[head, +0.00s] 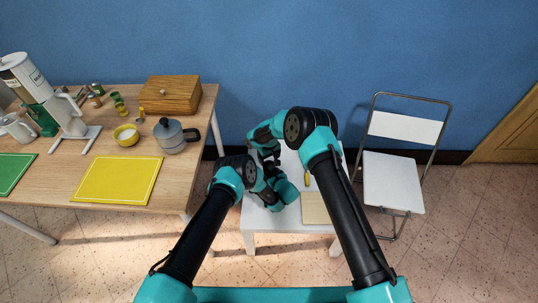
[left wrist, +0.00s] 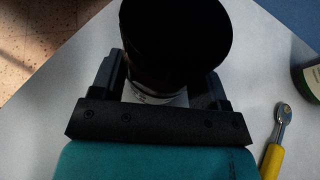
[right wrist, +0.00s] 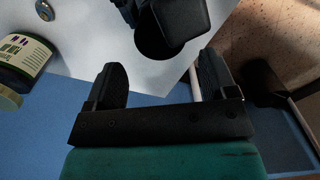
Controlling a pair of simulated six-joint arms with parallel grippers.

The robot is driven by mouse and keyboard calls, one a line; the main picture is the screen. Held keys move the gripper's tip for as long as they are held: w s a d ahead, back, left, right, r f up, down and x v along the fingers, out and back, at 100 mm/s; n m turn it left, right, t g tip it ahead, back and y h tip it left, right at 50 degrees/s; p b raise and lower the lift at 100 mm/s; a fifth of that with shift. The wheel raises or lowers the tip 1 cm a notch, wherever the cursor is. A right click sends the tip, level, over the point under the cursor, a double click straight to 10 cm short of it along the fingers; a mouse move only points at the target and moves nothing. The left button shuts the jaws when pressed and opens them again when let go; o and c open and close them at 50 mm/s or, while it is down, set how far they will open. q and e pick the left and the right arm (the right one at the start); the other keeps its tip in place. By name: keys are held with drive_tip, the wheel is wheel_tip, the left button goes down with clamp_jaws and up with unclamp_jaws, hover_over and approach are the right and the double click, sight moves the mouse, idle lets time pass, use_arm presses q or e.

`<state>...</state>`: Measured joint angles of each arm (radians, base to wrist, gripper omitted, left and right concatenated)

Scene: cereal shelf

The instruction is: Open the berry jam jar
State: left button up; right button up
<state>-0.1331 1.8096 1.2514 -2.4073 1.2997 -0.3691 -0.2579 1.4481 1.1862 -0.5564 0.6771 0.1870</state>
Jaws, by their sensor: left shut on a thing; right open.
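My left gripper (left wrist: 160,85) is shut on a jar. The jar has a wide, near-black lid (left wrist: 175,40) and a pale band on its body (left wrist: 155,97) below it; I cannot read its label, so I cannot confirm it is the berry jam. The lid is on the jar. My right gripper (right wrist: 160,70) is open and empty. In the right wrist view, the dark round jar shape (right wrist: 150,42) lies just beyond and between its fingertips, apart from them, with part of my left gripper (right wrist: 182,18) beside it. In the head view my arms hide the jar.
A green-labelled jar (right wrist: 22,60) stands on the white table (head: 262,241). A yellow-handled tool (left wrist: 273,158) lies near the held jar, and a pale board (head: 314,208) lies at the front right. A wooden counter (head: 188,185) stands left, a folding chair (head: 392,178) right.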

sight(269, 172)
drive_tip(key=m, duration=0.1)
drive_tip(key=r+m, duration=0.1)
drive_tip(key=m, duration=0.3)
drive_tip(key=shift+r, duration=0.25)
drive_tip(key=m, duration=0.3)
drive_tip(key=r+m, duration=0.1)
drive_tip(key=m, duration=0.2)
drive_tip(key=shift+r, duration=0.15)
drive_tip(key=shift+f, duration=4)
drive_tip(key=shift+c, duration=0.2)
drive_tip(key=c, duration=0.8)
drive_tip(key=n, duration=0.6)
drive_tip(key=shift+n, duration=0.4)
drive_tip(key=n, duration=0.6)
drive_tip(key=shift+n, duration=0.4)
